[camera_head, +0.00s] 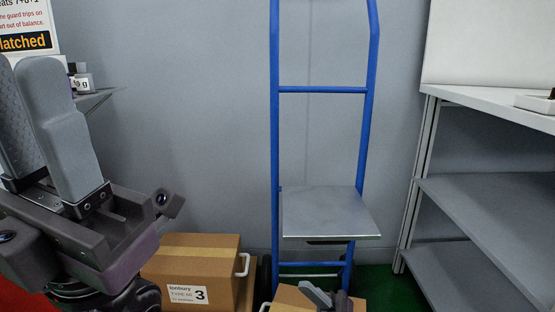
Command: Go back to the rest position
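My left gripper (36,85) is large in the foreground at the left. Its two grey fingers point up, and the ridged inner face of one shows behind the other. It looks open, with nothing visible between the fingers. My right gripper (328,298) shows only as a small part at the bottom edge, in front of a cardboard box. A grey finger and a dark part are visible there. The rest is cut off, so its opening cannot be told.
A blue hand truck (276,150) with a grey plate (325,212) stands against the wall. A cardboard box (195,262) labelled 3 is at lower left; another box (290,298) is at the bottom. Grey shelving (490,210) stands right. A small shelf (95,97) is behind my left gripper.

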